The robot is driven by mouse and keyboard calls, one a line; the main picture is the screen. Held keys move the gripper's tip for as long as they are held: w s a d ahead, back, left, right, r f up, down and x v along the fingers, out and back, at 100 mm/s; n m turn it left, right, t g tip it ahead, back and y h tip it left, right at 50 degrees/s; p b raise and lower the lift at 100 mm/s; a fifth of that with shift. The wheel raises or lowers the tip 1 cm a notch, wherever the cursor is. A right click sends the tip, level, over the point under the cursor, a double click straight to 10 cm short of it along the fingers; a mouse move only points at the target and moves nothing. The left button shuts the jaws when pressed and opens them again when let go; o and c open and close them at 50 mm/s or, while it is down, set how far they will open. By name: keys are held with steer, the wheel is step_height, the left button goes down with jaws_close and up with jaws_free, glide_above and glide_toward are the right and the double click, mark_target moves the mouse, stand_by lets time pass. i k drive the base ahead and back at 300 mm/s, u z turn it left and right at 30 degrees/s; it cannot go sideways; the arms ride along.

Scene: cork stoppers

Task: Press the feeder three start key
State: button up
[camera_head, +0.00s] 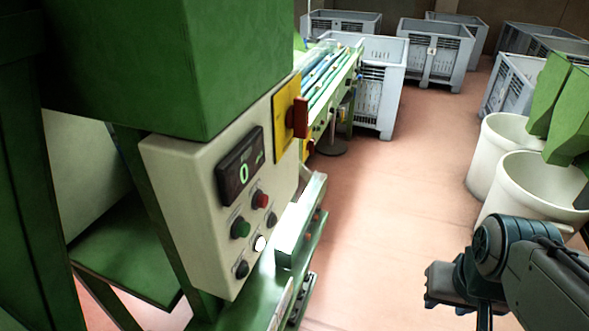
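A cream control box (190,215) is mounted on the green machine at the left. Its face has a dark display (240,168) reading 0, a green button (240,228), a red button (260,199), a white lit button (260,243) and black knobs or buttons, one at the bottom (241,269). No label naming feeder three is legible, so I cannot tell which key belongs to it. My gripper (456,288) is at the lower right, well apart from the box. Its fingers are not clearly visible.
A metal ledge (300,220) juts out beside the box. Pinkish floor (390,200) is clear between the machine and my arm. White bins (530,185) stand right; grey crates (435,52) stand behind.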

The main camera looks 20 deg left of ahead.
mark_target(243, 229)
steer(key=k, duration=0.5)
steer(key=u, duration=0.9)
steer(key=i, duration=0.35)
steer(key=u, duration=0.45)
